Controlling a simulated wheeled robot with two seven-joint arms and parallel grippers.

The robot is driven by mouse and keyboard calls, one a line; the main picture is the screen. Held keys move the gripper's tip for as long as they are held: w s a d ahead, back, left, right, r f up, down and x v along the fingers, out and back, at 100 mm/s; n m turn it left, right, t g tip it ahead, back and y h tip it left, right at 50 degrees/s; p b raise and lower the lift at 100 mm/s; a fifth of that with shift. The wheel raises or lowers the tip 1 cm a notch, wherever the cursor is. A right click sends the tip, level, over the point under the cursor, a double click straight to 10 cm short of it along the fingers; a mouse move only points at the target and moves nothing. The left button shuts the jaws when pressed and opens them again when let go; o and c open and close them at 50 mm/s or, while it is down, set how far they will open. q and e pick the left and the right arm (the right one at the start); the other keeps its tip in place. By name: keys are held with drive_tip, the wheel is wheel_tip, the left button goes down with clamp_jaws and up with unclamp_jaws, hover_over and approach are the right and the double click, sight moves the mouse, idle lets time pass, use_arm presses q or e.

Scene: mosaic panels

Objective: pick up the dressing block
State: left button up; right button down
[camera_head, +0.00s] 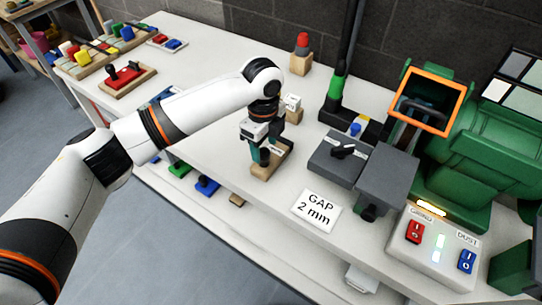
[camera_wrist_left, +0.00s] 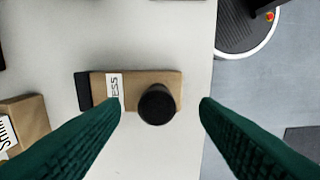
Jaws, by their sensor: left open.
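The dressing block (camera_head: 282,151) is a wooden block on the white bench, below my left gripper (camera_head: 259,158) in the head view. In the left wrist view the dressing block (camera_wrist_left: 138,84) shows a white label ending in "ESS", a dark left end and a round black knob (camera_wrist_left: 157,105) on top. My left gripper (camera_wrist_left: 160,106) is open, with its green fingers on either side of the knob and a gap on both sides. My right gripper is in neither view.
A labelled wooden block (camera_wrist_left: 28,118) stands at left in the wrist view. A "GAP 2 mm" card (camera_head: 316,211), a grey tool rest (camera_head: 388,181) and a green grinder (camera_head: 455,165) are to the right in the head view. The bench edge is close to the block.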

sight(264, 150)
use_arm(q)
drive_tip(key=f, duration=0.5)
drive_tip(key=shift+w+f+p, duration=0.15)
drive_tip(key=shift+w+p, duration=0.1)
drive_tip(key=shift+p, duration=0.05)
clamp_jaws()
